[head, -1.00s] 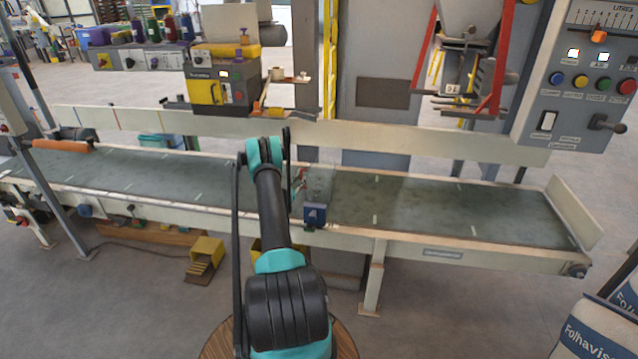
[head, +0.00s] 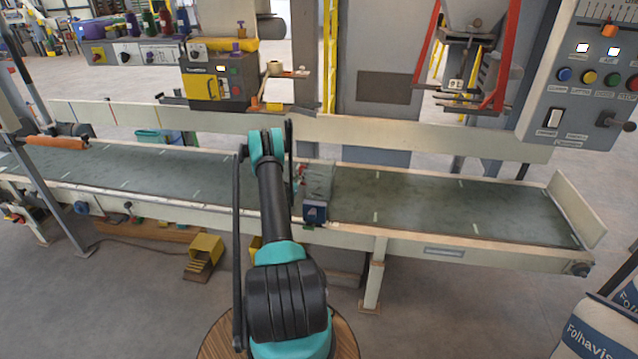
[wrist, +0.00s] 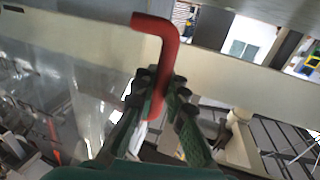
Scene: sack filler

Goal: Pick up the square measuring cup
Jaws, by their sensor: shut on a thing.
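A red bent handle (wrist: 160,55) stands between the fingers of my gripper (wrist: 157,98) in the wrist view, and the fingers are shut on it. The handle appears to belong to the square measuring cup, a clear, greyish boxy thing (head: 319,180) by the conveyor in the head view. In the wrist view a see-through, shiny wall (wrist: 92,95) lies left of the handle. My arm hides most of the gripper in the head view. I cannot tell whether the cup touches the belt.
The green conveyor belt (head: 420,205) runs across the scene with a pale back rail (head: 430,139). A yellow-fronted machine (head: 208,87) and a control panel (head: 590,90) stand behind. The belt to the right is clear.

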